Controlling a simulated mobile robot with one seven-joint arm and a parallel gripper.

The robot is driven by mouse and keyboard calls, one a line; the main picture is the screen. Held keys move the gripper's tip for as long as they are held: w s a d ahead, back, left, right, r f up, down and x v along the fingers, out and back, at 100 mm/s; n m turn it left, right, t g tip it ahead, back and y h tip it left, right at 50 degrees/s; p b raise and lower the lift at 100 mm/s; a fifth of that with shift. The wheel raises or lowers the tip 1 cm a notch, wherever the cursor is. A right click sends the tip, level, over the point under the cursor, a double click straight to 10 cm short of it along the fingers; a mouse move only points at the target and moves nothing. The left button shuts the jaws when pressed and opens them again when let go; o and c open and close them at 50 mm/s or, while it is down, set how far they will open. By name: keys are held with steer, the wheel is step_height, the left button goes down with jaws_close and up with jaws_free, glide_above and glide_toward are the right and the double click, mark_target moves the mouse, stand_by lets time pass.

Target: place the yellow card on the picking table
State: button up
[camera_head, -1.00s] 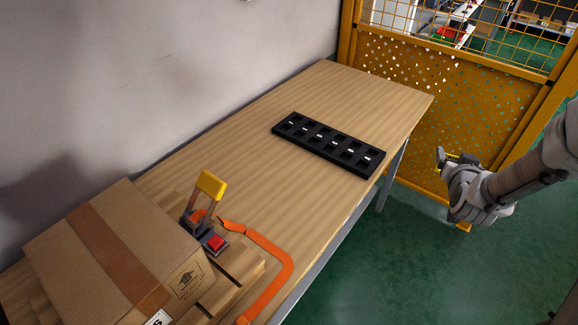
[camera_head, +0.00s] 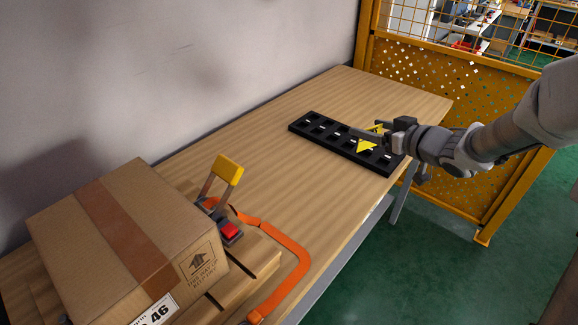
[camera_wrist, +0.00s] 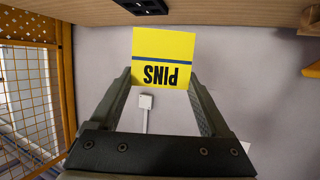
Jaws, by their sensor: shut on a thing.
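The yellow card (camera_wrist: 164,58) is marked PINS, with a dark line across it, and reads upside down in the wrist view. My gripper (camera_wrist: 165,85) is shut on the card's edge, which sits between its two fingertips. In the head view the card (camera_head: 370,138) and my gripper (camera_head: 385,132) appear over the black slotted rack, near the table's right edge. The wooden table (camera_head: 270,150) runs along the wall. I cannot tell the exact height of the card above the rack.
The black rack (camera_head: 318,131) lies on the table under the card. A cardboard box (camera_head: 125,230), a clamp with a yellow handle (camera_head: 228,170) and an orange strap (camera_head: 290,248) take up the near end. A yellow mesh fence (camera_head: 450,100) stands beyond the table. The table's middle is clear.

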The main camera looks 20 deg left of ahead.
steer(key=s+a+f+n+g+y+b, duration=0.3)
steer(key=s+a+f+n+g, duration=0.1)
steer(key=s+f, duration=0.1)
steer(key=b, duration=0.5)
glide_above(304, 220)
step_height(304, 220, down, 7)
steer(key=shift+a+f+b, duration=0.15)
steer(key=shift+f+b, duration=0.2)
steer(key=shift+f, duration=0.6)
steer(key=shift+a+f+b, duration=0.1)
steer(key=shift+f+b, duration=0.2)
steer(key=shift+f, duration=0.6)
steer(key=shift+f, duration=0.1)
steer(key=shift+f, duration=0.15)
steer(key=o, duration=1.1)
steer(key=shift+d+r, duration=0.2)
steer(key=shift+r, duration=0.25)
steer(key=p+v, duration=0.3)
steer(key=v, duration=0.8)
steer(key=shift+d+r+p, duration=0.15)
steer(key=shift+d+p, duration=0.15)
